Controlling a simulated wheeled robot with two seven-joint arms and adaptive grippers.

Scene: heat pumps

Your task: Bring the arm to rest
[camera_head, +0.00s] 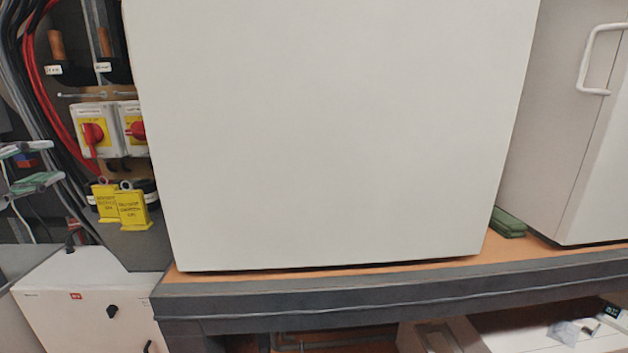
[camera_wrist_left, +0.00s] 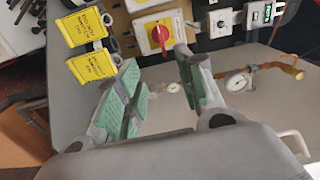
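My left gripper (camera_head: 36,165) comes in at the left edge of the head view, with its two green-padded fingers apart. It also shows in the left wrist view (camera_wrist_left: 157,60), open and with nothing between its fingers. In the head view it is left of the red-and-yellow rotary switches (camera_head: 93,133) and the yellow tags (camera_head: 131,208), apart from them by the look of it. In the wrist view a switch (camera_wrist_left: 158,34) and yellow tags (camera_wrist_left: 83,26) lie beyond the fingers. My right gripper does not show in either view.
A large white cabinet (camera_head: 330,130) stands on the orange-topped bench (camera_head: 330,280). Another white unit with a handle (camera_head: 592,60) is at the right. Red and black cables (camera_head: 50,90) run down the left. A white box (camera_head: 85,305) stands low at the left. A gauge (camera_wrist_left: 237,82) shows in the wrist view.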

